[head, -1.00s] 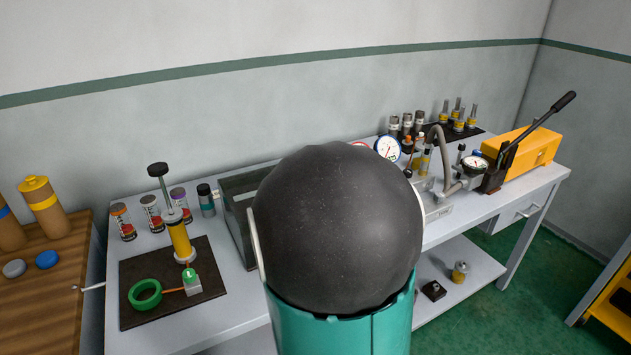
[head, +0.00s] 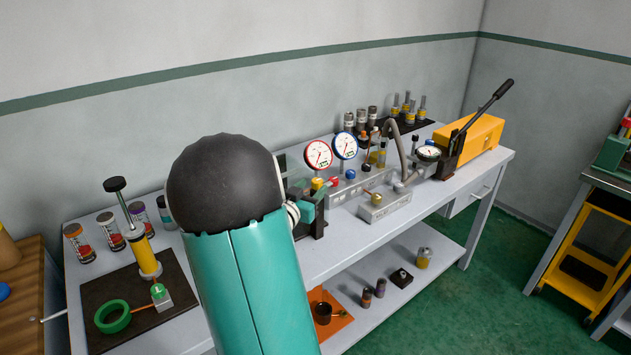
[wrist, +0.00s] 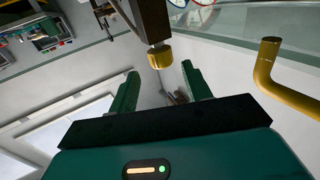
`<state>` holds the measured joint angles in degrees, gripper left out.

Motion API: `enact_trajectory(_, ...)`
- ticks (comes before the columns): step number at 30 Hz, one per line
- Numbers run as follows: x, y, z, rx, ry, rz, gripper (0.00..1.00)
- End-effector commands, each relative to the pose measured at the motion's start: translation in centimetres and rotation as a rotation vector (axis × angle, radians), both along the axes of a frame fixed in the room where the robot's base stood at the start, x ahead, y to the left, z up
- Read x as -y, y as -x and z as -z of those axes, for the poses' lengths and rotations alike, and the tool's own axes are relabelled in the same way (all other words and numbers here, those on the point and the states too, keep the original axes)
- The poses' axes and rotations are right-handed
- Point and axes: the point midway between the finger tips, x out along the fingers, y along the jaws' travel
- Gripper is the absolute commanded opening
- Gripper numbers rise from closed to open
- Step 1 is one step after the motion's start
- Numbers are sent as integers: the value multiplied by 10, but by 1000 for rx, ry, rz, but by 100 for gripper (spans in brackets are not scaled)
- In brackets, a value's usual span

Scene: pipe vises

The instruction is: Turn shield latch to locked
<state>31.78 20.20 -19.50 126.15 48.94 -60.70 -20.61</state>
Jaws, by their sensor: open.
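In the wrist view, my gripper (wrist: 160,70) is open, with its two green fingers apart and nothing held between them. A gold knob (wrist: 160,57) on the end of a dark bar (wrist: 151,20) shows near and between the fingertips; I cannot tell if they touch. A bent gold handle (wrist: 276,75) stands to the right, beside a clear pane (wrist: 255,28). I cannot tell for sure which of these is the shield latch, or its setting. In the head view, my arm hides the latch area and most of the shield.
The grey workbench (head: 345,245) carries red and blue gauges (head: 318,154), a yellow pump (head: 470,143) with a black lever, and a dark mat (head: 120,325) with a green ring (head: 112,316). A yellow cart (head: 585,245) stands right. Green floor between is clear.

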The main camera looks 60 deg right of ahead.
Motion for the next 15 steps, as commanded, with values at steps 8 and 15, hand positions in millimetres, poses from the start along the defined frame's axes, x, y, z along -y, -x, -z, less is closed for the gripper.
enact_trajectory(8, 41, -3, 0, 1, 0, -3, 49)
enact_trajectory(15, 47, -5, 0, 1, 0, -5, 49)
